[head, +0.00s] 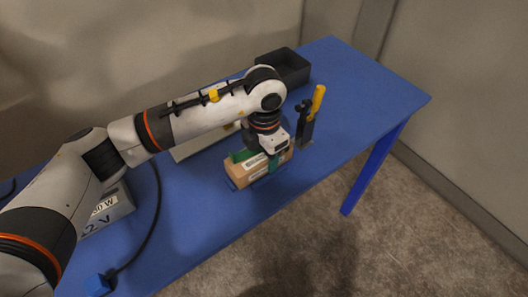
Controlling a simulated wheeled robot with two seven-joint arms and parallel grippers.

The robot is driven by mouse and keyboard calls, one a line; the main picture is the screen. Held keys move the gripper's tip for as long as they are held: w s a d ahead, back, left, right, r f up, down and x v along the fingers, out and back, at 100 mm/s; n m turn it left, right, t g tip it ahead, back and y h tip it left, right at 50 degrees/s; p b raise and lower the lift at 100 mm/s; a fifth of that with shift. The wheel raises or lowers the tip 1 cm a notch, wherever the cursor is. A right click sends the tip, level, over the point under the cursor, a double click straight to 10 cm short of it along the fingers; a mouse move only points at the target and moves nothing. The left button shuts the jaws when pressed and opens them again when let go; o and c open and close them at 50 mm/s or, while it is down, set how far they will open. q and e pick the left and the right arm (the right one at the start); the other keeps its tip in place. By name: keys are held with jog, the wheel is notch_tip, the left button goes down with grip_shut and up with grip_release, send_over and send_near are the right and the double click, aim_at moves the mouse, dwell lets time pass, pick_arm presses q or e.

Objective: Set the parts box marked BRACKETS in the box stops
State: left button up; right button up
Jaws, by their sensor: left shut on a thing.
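A brown cardboard parts box (243,179) with pale labels sits low over the blue table, near its front edge. Its label is too small to read. My left gripper (259,158) is over the box from above and shut on it, with green parts showing at both sides of the grip. A blue edge shows at the left foot of the box; I cannot tell whether it is a box stop or whether the box rests on the table. The box stops cannot be made out clearly. My right gripper is not in view.
A black open bin (296,72) stands at the back. A black clamp with a yellow handle (318,101) stands upright right of the box. A grey power unit (112,208), a black cable (157,205) and a blue connector (98,285) are left. The table's right end (375,95) is clear.

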pick_arm(q)
jog(key=shift+f, duration=0.15)
jog(key=o, duration=1.1)
notch_tip(320, 180, up, 12)
jog(key=shift+r+b, duration=0.1)
jog(key=shift+b, duration=1.15)
